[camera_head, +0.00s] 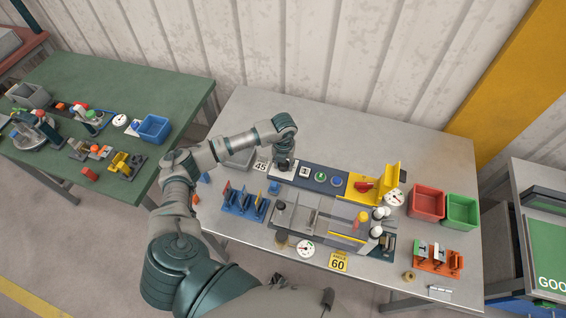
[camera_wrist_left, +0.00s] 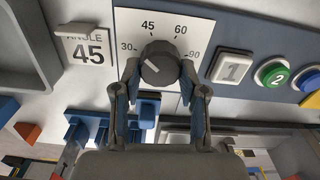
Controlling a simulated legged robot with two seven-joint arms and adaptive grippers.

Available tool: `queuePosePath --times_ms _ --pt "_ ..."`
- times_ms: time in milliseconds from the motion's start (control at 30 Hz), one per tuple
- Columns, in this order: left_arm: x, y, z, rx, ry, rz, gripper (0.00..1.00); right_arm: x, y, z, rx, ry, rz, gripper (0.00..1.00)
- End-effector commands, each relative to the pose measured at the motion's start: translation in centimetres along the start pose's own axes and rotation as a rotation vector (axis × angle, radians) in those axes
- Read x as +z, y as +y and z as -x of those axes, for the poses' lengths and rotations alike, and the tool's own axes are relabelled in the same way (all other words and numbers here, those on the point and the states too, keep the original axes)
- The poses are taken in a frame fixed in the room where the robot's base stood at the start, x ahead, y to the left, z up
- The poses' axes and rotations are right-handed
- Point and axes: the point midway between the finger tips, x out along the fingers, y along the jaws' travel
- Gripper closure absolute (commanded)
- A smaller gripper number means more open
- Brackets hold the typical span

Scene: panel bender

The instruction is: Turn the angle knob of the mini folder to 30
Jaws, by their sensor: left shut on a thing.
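The dark round angle knob (camera_wrist_left: 160,64) sits on a white dial plate (camera_wrist_left: 190,24) marked 30, 45, 60 and 90. A pale line shows on the left part of the knob's face; I cannot tell exactly which mark it points to. My left gripper (camera_wrist_left: 160,78) is shut on the knob, one finger on each side. In the head view my left gripper (camera_head: 285,164) reaches down to the left end of the control panel (camera_head: 335,192) and hides the knob. My right gripper is in neither view.
Button 1 (camera_wrist_left: 232,68) and a green button (camera_wrist_left: 272,72) are to the right. Red (camera_head: 427,201) and green (camera_head: 462,211) bins stand farther right.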

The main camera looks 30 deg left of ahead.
Motion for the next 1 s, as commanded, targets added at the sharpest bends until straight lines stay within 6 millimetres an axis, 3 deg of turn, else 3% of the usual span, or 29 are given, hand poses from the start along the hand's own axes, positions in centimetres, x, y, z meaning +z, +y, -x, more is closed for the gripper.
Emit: queuePosePath --times_ms 500,1000 --pt "0.5 -0.1 0.5 -0.005 -0.014 0.373 0.93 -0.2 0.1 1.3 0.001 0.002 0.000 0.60" --pt "0.6 -0.1 0.5 -0.007 -0.015 0.460 0.93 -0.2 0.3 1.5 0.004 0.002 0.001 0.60"
